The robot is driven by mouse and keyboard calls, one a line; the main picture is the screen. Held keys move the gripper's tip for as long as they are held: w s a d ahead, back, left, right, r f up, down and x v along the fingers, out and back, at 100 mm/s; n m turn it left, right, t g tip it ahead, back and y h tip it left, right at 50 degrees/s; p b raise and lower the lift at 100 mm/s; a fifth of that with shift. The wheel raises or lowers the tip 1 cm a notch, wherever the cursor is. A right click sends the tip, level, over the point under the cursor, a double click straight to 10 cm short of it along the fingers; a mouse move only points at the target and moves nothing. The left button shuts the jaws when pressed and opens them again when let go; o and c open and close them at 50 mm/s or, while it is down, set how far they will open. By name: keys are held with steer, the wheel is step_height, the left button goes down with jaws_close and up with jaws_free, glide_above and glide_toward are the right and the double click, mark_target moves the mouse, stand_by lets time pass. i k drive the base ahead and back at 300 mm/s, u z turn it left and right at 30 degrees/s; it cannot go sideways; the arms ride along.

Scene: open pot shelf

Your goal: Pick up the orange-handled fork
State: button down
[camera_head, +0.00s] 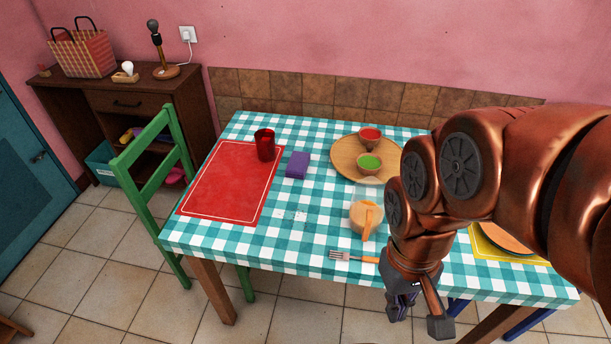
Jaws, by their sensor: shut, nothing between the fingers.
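The fork (343,256) lies on the checked tablecloth near the front edge of the table. Its metal tines point left and its orange handle runs right, where my arm hides the handle's end. My gripper (397,311) hangs at the front edge of the table, to the right of and lower in the picture than the fork. It is shut and empty, apart from the fork in the picture. Its height relative to the tabletop is hard to tell.
A wooden tray (344,158) holds two small bowls. A red mat (228,190), a red cup (265,145) and a purple block (298,165) are left. A green chair (150,170) stands left.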

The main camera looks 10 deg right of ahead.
mark_target(346, 257)
steer(key=z, duration=2)
steer(key=k, duration=1.45)
steer(key=u, duration=2.1)
steer(key=i, duration=0.5)
steer(key=z, duration=0.1)
